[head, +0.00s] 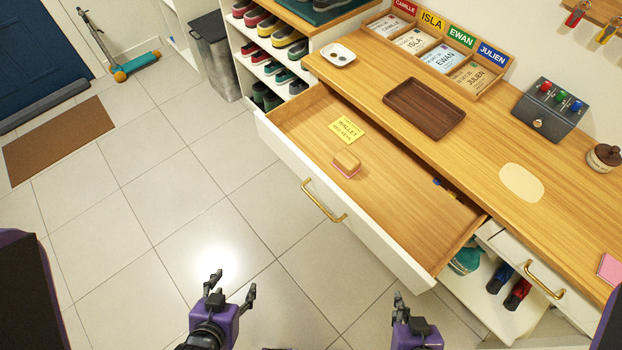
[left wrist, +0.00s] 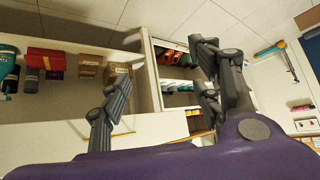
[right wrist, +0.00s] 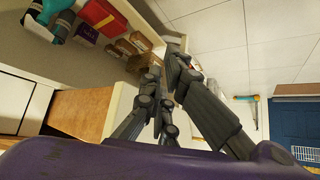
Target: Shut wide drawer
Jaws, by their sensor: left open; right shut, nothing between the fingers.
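The wide drawer (head: 288,165) is pulled far out from under the wooden counter in the head view. Its white front carries a brass handle (head: 324,201). Inside lie a yellow note (head: 347,129), a small sponge-like block (head: 346,163) and a small dark item (head: 445,188) near the back. My left gripper (head: 231,287) is open and empty, in front of the drawer and apart from it. My right gripper (head: 400,303) is shut and empty, below the drawer's right front corner in the picture. The right wrist view shows its fingers (right wrist: 168,75) together near a pale panel edge.
On the counter (head: 380,82) are a brown tray (head: 424,108), a white dish (head: 338,54) and a button box (head: 549,108). A smaller drawer (head: 540,275) is at the right, above shelved bottles (head: 517,294). Tiled floor (head: 180,200) is free at left.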

